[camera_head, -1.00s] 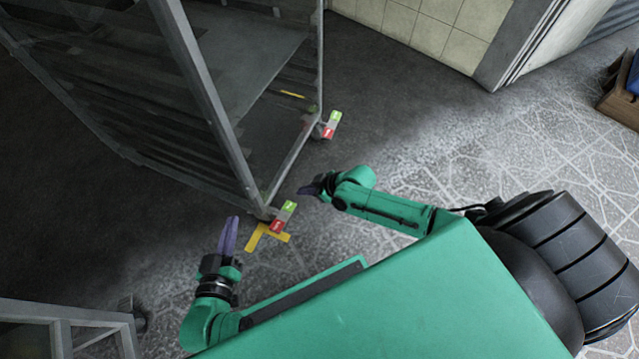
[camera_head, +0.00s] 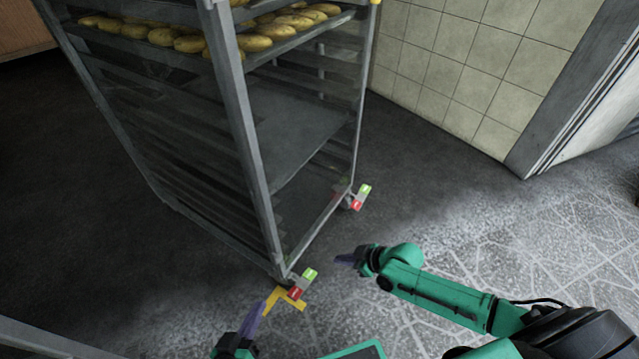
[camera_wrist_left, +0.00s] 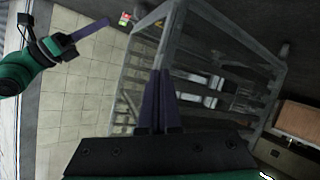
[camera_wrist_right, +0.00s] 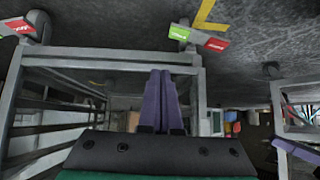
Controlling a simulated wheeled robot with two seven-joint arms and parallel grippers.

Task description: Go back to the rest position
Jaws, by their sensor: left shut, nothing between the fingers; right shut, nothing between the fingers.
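My left gripper (camera_head: 257,322) is low in the head view, its purple fingers pointing up beside a yellow floor mark. Its fingers are together and empty in the left wrist view (camera_wrist_left: 161,102). My right gripper (camera_head: 346,258) is further right in the head view, over the floor in front of the rack. Its purple fingers are together and empty in the right wrist view (camera_wrist_right: 159,102). My right gripper also shows in the left wrist view (camera_wrist_left: 88,30). Both grippers are apart from the metal rack (camera_head: 246,130).
The wheeled rack holds a tray of bread (camera_head: 178,40) high up. Its casters have red and green pedals (camera_head: 302,284) near the yellow floor mark (camera_head: 290,299). A grey metal frame (camera_head: 40,340) is at the lower left. A tiled wall (camera_head: 450,70) stands behind; floor on the right is clear.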

